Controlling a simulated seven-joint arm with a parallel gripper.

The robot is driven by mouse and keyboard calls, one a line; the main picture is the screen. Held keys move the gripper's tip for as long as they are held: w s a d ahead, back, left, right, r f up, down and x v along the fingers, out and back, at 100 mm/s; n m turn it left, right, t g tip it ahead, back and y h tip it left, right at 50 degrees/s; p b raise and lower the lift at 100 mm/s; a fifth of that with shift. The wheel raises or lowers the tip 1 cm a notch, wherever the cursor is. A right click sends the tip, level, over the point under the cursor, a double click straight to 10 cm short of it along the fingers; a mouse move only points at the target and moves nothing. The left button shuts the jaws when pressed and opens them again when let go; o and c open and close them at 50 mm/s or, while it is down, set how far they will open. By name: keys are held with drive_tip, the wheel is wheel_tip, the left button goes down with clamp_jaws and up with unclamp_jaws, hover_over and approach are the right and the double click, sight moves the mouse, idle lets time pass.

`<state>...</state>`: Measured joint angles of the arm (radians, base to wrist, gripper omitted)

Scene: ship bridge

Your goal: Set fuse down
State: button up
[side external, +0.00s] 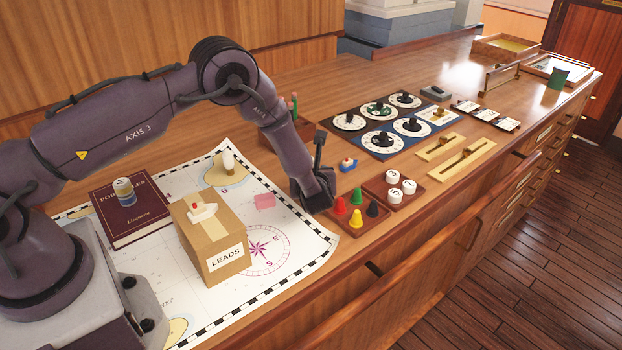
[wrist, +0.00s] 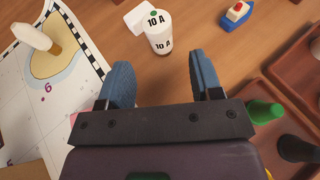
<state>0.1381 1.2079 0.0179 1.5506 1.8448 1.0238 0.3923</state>
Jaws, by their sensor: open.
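The fuse (wrist: 160,40) is a white cylinder marked "10 A", with a green dot at its far end. In the wrist view it is on the wooden counter, just beyond my fingertips and roughly in line with the gap between them. It appears to stand upright, clear of both fingers. My gripper (wrist: 161,72) is open, and nothing shows between its fingers. In the side view my gripper (side external: 316,200) is low over the counter by the chart's right edge, and I cannot make out the fuse there; the arm probably hides it.
A white block (wrist: 137,16) lies beside the fuse. A small blue boat (side external: 348,165) is to the right. A tray of coloured pegs (side external: 347,224) and a tray of white discs (side external: 377,190) are close by. The LEADS box (side external: 207,242) stands on the chart (side external: 300,255).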

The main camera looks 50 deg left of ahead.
drive_tip(key=v, duration=0.4)
drive_tip(key=shift+s+d, duration=0.1)
drive_tip(key=shift+d, duration=0.05)
drive_tip(key=s+a+r+n+g+h, duration=0.1)
drive_tip(key=s+a+r+n+g, duration=0.15)
drive_tip(key=s+r+n, duration=0.65)
drive_tip(key=s+a+r+n+g+h, duration=0.1)
drive_tip(key=s+r+n+g+h, duration=0.3)
drive_tip(key=r, duration=0.9)
drive_tip(key=s+d+r+n+t+h, duration=0.2)
drive_tip(key=s+d+r+n+h, duration=0.1)
drive_tip(key=s+n, duration=0.3)
drive_tip(key=s+d+r+n+t+h, duration=0.2)
drive_tip(key=s+d+r+n+h, duration=0.1)
drive_tip(key=s, duration=0.7)
drive_tip(key=d+r+n, duration=0.1)
drive_tip(key=d+n, duration=0.1)
drive_tip(key=shift+s+r+n, duration=0.15)
drive_tip(key=shift+r+n, duration=0.2)
drive_tip(key=shift+n, duration=0.05)
drive_tip(key=shift+t, duration=0.25)
